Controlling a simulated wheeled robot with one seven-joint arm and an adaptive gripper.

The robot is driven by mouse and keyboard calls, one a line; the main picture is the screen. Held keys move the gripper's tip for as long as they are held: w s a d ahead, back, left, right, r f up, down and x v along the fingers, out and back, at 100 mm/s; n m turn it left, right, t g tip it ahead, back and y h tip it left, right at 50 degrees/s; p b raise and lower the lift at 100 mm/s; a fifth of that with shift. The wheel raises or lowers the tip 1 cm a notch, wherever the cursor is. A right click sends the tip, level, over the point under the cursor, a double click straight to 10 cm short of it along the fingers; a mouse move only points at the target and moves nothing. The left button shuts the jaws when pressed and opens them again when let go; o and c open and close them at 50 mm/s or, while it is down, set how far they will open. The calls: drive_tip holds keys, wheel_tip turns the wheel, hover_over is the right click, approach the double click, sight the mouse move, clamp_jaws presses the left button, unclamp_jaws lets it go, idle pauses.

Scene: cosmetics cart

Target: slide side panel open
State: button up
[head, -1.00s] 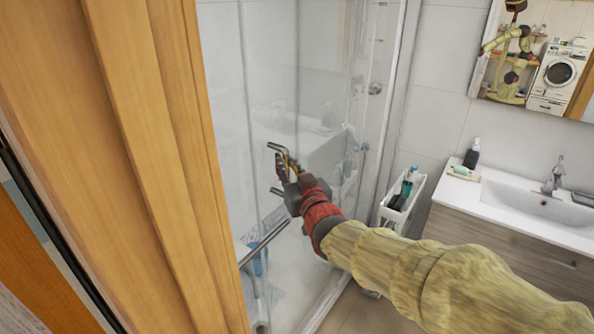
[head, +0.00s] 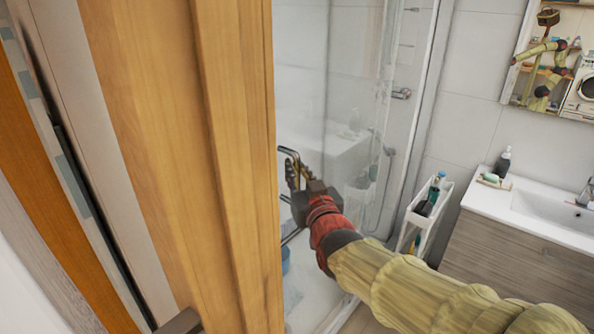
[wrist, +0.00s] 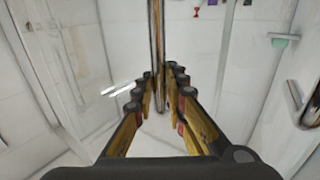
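The glass shower panel (head: 350,70) stands behind my gripper in the head view. Its metal-edged upright (wrist: 157,45) runs down the middle of the wrist view, between and beyond my fingertips. My gripper (head: 292,172) is at the glass, beside a bent metal bar (head: 291,152). In the wrist view my gripper (wrist: 160,92) has its two fingers apart, one on each side of the upright. I cannot tell whether either finger touches it. In the head view the fingers are partly hidden by the wrist. A slim white cart (head: 420,230) holding bottles stands to the right.
A wooden door edge (head: 190,130) fills the left, close to my arm, with a handle (head: 180,322) at the bottom. A sink (head: 540,205) on a wooden cabinet (head: 490,260) is at the right. A blue item (head: 285,258) is on the shower floor.

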drive_tip(key=o, duration=0.4)
drive_tip(key=shift+o, duration=0.2)
drive_tip(key=v, duration=1.2)
drive_tip(key=s+d+f+g+h, duration=0.1)
drive_tip(key=s+f+g, duration=0.3)
drive_tip(key=f, duration=0.3)
drive_tip(key=s+d+f+g+h, duration=0.1)
drive_tip(key=s+f+g, duration=0.2)
drive_tip(key=f, duration=0.5)
drive_tip(key=s+d+f+m+g+h, duration=0.1)
drive_tip(key=s+d+m+g+h, duration=0.3)
drive_tip(key=s+d, duration=1)
drive_tip(key=shift+s+d+f, duration=0.2)
drive_tip(key=shift+d, duration=1.8)
